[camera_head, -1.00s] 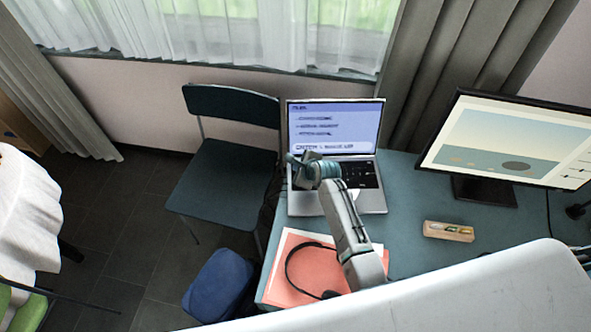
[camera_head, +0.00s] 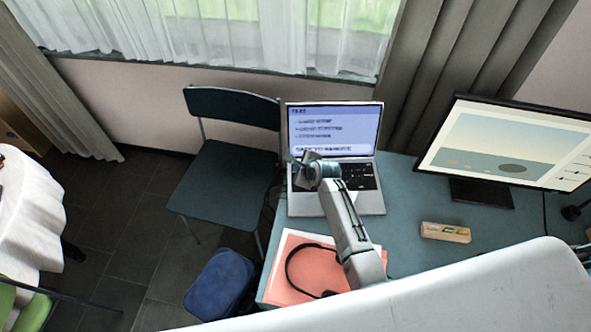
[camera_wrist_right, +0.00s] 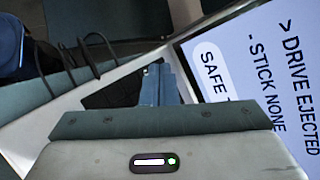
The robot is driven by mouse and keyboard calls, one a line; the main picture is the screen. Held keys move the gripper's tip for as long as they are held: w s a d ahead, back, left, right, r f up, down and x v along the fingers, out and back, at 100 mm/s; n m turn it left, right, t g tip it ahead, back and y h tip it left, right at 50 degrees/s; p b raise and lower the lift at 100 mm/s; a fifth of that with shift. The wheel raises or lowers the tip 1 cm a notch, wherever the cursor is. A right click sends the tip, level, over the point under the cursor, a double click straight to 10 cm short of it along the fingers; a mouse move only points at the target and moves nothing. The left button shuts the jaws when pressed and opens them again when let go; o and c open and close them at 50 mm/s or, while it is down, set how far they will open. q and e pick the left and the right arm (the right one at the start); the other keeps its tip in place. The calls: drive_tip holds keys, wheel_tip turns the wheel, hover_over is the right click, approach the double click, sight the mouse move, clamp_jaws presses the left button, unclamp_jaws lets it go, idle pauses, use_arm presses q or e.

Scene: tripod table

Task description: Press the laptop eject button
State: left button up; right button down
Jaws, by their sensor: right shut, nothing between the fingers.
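An open laptop (camera_head: 370,203) stands on the desk with its lit screen (camera_head: 333,125) facing me. In the right wrist view the screen (camera_wrist_right: 270,65) reads "DRIVE EJECTED", "STICK NONE" and "SAFE", the last cut off by my gripper. My right gripper (camera_head: 293,160) is over the left part of the laptop, near the keyboard and screen hinge. In the right wrist view its closed fingers (camera_wrist_right: 160,70) hold nothing and lie over the keyboard's dark corner (camera_wrist_right: 112,92). The eject button cannot be made out, and contact at the fingertips is unclear. My left gripper is out of view.
A dark chair (camera_head: 225,180) stands left of the laptop. A blue bag (camera_head: 220,285) is on the floor.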

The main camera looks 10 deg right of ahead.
wheel_tip(320, 180, up, 3)
drive_tip(key=p, duration=0.3)
drive_tip(key=shift+r+p, duration=0.95)
drive_tip(key=shift+r, duration=0.1)
drive_tip(key=shift+f, duration=0.1)
